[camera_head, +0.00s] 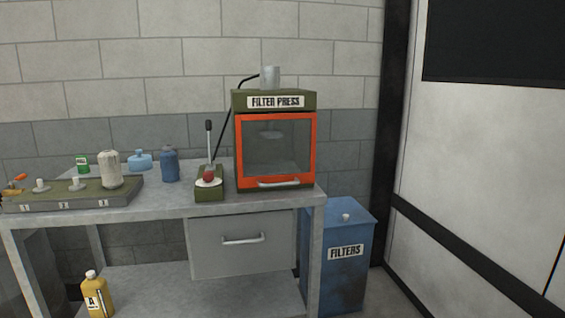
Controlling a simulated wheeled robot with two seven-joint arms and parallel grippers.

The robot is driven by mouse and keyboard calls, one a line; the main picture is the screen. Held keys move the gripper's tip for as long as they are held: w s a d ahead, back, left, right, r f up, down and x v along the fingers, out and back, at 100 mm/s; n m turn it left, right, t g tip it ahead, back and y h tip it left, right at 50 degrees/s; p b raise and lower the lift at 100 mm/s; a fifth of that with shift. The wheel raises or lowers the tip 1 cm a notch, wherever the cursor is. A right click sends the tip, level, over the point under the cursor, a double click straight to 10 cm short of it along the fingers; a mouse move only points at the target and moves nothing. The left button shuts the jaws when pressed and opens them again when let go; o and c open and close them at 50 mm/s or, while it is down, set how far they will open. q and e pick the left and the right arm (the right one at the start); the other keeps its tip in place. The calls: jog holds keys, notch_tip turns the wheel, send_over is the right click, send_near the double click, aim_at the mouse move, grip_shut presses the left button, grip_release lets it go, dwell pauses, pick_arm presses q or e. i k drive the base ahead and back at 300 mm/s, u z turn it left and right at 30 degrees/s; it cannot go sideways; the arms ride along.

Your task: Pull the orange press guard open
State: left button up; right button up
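The orange press guard (311,150) is a square frame with a clear window on the front of the green filter press (243,101). It looks closed, flat against the press. A light handle (278,183) runs along its bottom edge. The press stands at the right end of the grey workbench (215,206), under a "FILTER PRESS" label. A round plate shows dimly through the window. Neither of my grippers is in view.
A lever box with a red button (208,175) stands just left of the press. Bottles and a numbered tray (75,203) sit further left. A drawer (215,258) hangs below the bench top. A blue "FILTERS" bin (345,280) stands right of the bench.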

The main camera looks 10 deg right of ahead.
aim_at(260, 175)
jog(key=z, duration=0.1)
jog(key=i, duration=0.95)
jog(key=u, duration=0.1)
